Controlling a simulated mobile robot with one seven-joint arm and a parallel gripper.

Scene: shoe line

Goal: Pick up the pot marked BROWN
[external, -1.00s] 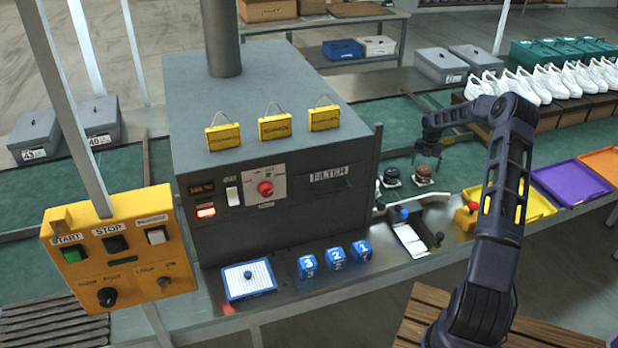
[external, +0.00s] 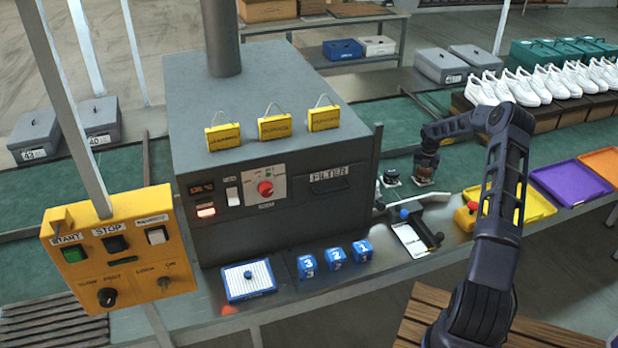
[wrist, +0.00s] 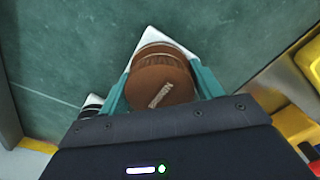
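The brown-topped pot (external: 424,179) stands on the green line right of the grey filter machine. In the wrist view the brown pot (wrist: 160,80) has a small pale label on its lid; its lettering is too small to read. My gripper (external: 425,168) is down over this pot. In the wrist view my gripper's teal fingers (wrist: 162,85) stand on either side of it, close to its sides. Whether they press on it I cannot tell. A second pot, black and white (external: 390,178), stands just left of it and is partly visible in the wrist view (wrist: 92,102).
The filter machine (external: 270,110) rises to the left. A clipboard-like white sheet (external: 410,238) and a yellow tray (external: 530,205) lie nearer the front, with purple (external: 572,183) and orange (external: 605,167) trays to the right. White shoes (external: 540,85) line the back right.

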